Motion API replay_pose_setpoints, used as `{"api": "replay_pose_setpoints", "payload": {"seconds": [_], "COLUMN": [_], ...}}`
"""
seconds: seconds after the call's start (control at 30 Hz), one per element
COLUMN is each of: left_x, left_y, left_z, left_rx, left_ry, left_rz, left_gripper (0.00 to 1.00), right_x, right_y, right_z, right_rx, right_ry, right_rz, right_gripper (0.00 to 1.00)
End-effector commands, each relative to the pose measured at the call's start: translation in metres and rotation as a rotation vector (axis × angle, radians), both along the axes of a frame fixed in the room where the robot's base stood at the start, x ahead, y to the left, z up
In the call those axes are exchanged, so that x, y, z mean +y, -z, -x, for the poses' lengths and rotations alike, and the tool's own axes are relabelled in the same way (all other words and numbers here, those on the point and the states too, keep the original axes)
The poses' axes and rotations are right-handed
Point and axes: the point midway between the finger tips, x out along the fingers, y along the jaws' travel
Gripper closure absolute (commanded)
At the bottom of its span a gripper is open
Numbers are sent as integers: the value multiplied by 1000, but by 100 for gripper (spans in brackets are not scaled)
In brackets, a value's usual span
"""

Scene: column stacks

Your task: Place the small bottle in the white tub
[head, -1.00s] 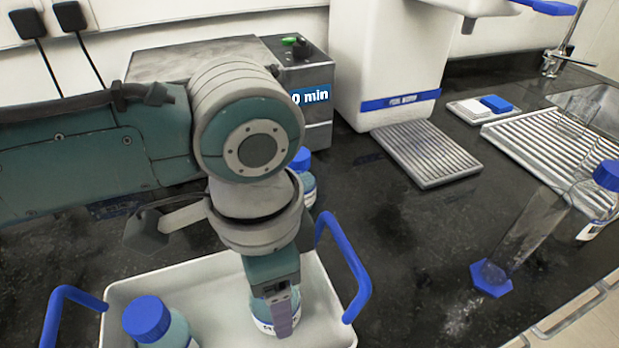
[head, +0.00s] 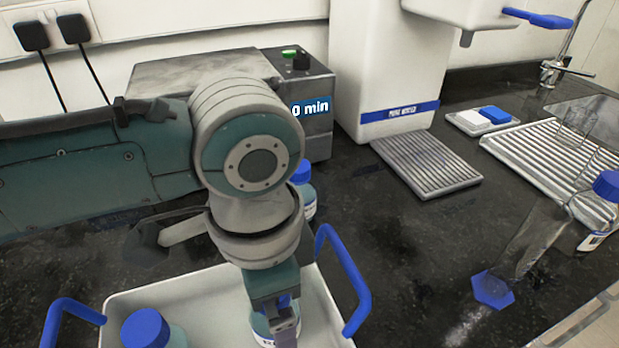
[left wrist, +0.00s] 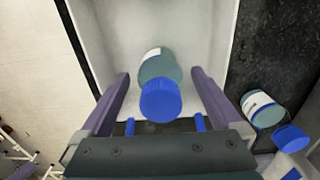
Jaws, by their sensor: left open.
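The white tub (head: 190,292) with two blue handles stands on the dark counter at the lower left of the head view. A small bottle (head: 262,327) with a white label stands inside it. My left gripper (head: 280,318) is over this bottle, partly hiding it. In the left wrist view the gripper (left wrist: 161,75) is open, with one finger on each side of the blue-capped bottle (left wrist: 160,98) and gaps between. Another blue-capped bottle (head: 147,328) is in the tub's near left part, cut off by the frame edge. My right gripper is not in view.
Another blue-capped bottle (head: 304,190) stands on the counter behind the tub, partly hidden by my arm. A clear cylinder with a blue base (head: 493,289) stands at right. The middle counter is clear.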

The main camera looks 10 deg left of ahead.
Motion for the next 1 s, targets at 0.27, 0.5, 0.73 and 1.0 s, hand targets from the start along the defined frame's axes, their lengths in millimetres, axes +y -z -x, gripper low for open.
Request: {"api": "replay_pose_setpoints", "payload": {"seconds": [0.27, 0.5, 0.73, 1.0], "left_x": [-1, -1, 0, 0], "left_y": [-58, -103, -118, -118], "left_z": [-1, -1, 0, 0], "left_rx": [-5, -3, -1, 0], "left_ry": [2, 0, 0, 0], "left_rz": [4, 3, 1, 1], "left_gripper": [1, 1, 1, 1], "right_x": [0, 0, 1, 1], "right_y": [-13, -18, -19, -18], "right_z": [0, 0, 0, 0], "right_rx": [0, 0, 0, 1], "right_ry": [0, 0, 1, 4], "right_rz": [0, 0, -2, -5], "right_gripper": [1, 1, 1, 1]}}
